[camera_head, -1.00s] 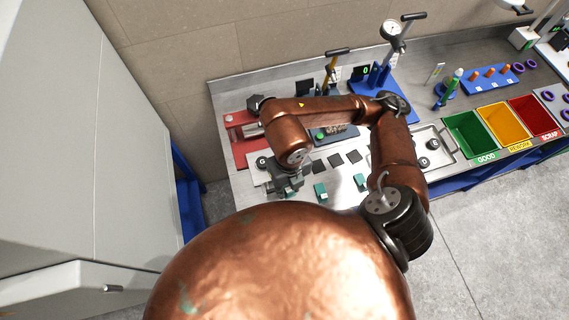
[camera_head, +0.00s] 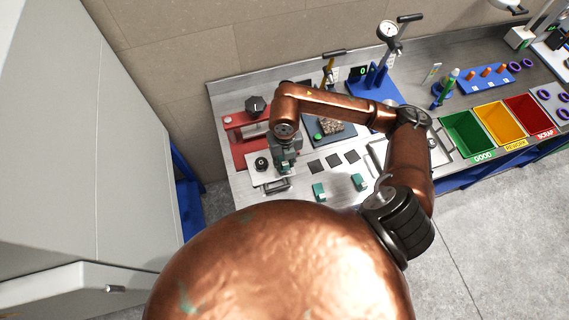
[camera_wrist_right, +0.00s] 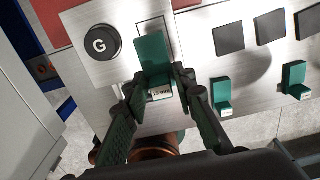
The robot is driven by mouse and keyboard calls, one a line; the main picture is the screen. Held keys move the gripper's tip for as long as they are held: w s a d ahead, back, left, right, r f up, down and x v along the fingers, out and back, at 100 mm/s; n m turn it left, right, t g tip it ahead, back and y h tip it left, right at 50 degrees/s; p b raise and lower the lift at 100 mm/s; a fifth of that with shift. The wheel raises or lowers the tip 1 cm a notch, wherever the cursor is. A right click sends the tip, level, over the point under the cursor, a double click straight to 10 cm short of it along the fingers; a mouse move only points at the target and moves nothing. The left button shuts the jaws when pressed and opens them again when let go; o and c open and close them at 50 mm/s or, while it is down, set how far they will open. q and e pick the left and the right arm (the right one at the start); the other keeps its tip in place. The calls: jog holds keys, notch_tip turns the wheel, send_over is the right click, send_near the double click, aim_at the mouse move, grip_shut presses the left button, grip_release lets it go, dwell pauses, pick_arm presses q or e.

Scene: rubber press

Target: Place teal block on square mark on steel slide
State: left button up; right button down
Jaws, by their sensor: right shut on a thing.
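My right gripper (camera_head: 286,164) is shut on a teal block (camera_wrist_right: 153,56) with a small white label at its near end. The block also shows between the fingers in the right wrist view (camera_wrist_right: 158,85). The steel slide (camera_wrist_right: 85,20) lies below it, with a round black piece marked G (camera_wrist_right: 100,42) on its left part. Part of a thin-outlined square mark (camera_wrist_right: 149,24) shows just beyond the block, which covers the rest. I cannot tell whether the block touches the slide. My left gripper is not in view.
Two more teal blocks (camera_head: 319,191) (camera_head: 359,181) stand near the bench's front edge. Several dark square pads (camera_head: 334,160) lie behind them. A red press base (camera_head: 238,142) with a dark knob stands behind the slide. Green, amber and red bins (camera_head: 469,135) are at the right.

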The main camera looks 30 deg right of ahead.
aim_at(284, 164)
jog(key=shift+w+d+f, duration=0.15)
jog(key=shift+w+f, duration=0.15)
jog(key=shift+f, duration=0.1)
jog(key=f, duration=0.1)
jog(key=f+p, duration=0.1)
jog(key=f, duration=0.1)
jog(key=shift+w+d, duration=0.1)
jog(key=shift+w, duration=0.1)
jog(key=shift+f, duration=0.35)
jog(key=shift+f, duration=0.1)
jog(key=shift+f, duration=0.15)
jog(key=c, duration=1.6)
grip_release()
jog(key=shift+r, duration=0.25)
